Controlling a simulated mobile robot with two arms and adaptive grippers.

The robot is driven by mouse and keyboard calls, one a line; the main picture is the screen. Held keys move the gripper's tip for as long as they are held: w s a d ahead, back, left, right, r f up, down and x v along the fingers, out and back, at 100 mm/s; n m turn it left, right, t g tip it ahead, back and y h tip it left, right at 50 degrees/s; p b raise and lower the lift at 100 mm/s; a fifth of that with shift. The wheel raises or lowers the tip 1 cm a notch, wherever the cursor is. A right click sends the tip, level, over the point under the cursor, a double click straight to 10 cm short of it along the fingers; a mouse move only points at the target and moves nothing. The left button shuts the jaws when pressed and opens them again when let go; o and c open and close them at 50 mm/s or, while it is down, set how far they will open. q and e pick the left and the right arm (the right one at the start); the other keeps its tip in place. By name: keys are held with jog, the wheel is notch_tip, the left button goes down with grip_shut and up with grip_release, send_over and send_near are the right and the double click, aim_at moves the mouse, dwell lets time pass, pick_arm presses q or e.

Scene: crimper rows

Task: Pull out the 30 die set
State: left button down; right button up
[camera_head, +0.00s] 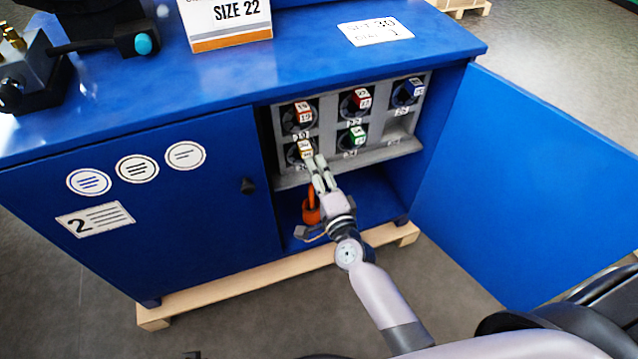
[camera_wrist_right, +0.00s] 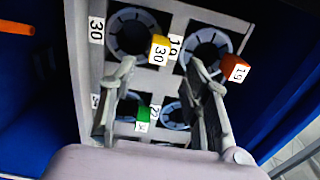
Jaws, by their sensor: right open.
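The 30 die set (camera_head: 305,147) sits in the lower left slot of the grey rack (camera_head: 388,155) inside the open blue cabinet. It is a dark round die with a yellow tag; in the right wrist view the yellow tag reading 30 (camera_wrist_right: 160,50) is close by. My right gripper (camera_head: 316,163) is at the front of the rack, its fingers partly covering that slot. In the right wrist view my right gripper (camera_wrist_right: 162,80) is open and empty, with the yellow tag just beyond and between its fingertips. My left gripper is out of view.
Neighbouring dies have an orange-red tag (camera_head: 302,107), a green tag (camera_head: 358,133), a red tag (camera_head: 363,98) and a blue tag (camera_head: 416,86). The lower right slot looks empty. An orange object (camera_head: 311,207) is below the rack. The open door (camera_head: 530,180) stands at the right.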

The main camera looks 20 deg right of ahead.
aim_at(307, 155)
jog(key=w+b, duration=0.1)
jog(key=w, duration=0.5)
jog(key=shift+a, duration=0.1)
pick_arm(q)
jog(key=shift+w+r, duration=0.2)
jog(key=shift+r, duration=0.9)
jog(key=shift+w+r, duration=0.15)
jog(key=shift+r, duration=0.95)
pick_arm(e)
jog(key=shift+w, duration=0.8)
jog(key=shift+c, duration=0.5)
grip_shut()
